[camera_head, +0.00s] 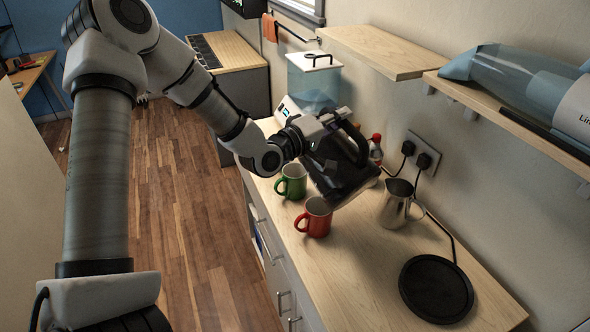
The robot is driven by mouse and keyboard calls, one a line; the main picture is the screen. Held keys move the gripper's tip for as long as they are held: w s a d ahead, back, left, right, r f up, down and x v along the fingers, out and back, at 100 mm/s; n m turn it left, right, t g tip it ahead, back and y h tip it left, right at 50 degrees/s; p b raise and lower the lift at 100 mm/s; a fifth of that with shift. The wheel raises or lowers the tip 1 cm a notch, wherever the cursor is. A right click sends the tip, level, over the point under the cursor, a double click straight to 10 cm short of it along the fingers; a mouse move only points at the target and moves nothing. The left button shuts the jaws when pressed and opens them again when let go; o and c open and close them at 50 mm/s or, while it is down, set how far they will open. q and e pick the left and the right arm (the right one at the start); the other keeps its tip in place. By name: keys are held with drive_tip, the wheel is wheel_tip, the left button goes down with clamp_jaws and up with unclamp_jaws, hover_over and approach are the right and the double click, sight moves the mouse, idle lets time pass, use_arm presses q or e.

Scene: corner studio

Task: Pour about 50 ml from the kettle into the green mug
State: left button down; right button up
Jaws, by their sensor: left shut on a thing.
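The dark kettle (345,180) is tilted above the counter, its black handle at the upper right. My left gripper (332,124) is shut on the kettle and holds it up; the fingertips are partly hidden against the dark handle. The green mug (292,183) stands upright on the counter, just left of the kettle. I cannot tell whether the spout is over the mug or whether liquid flows, and the inside of the mug is hidden. My right gripper is not in view.
A red mug (315,218) stands in front of the green mug, close below the kettle. A metal pitcher (396,204) is to the right. The round black kettle base (436,289) is empty. A water tank (313,80) stands behind. Wall shelves (385,50) overhang the counter.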

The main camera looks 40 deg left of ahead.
use_arm(q)
drive_tip(key=shift+w+a+n, duration=0.1)
drive_tip(key=shift+a+n, duration=0.3)
drive_tip(key=shift+a, duration=0.15)
drive_tip(key=shift+a+f, duration=0.1)
drive_tip(key=shift+a, duration=0.05)
drive_tip(key=shift+w+a+f+n, duration=0.1)
drive_tip(key=shift+a+f+n, duration=0.15)
drive_tip(key=shift+a, duration=0.25)
drive_tip(key=shift+w+a+f+n, duration=0.1)
drive_tip(key=shift+a+n, duration=0.15)
drive_tip(key=shift+a, duration=0.25)
drive_tip(key=shift+d, duration=0.35)
idle(1.1)
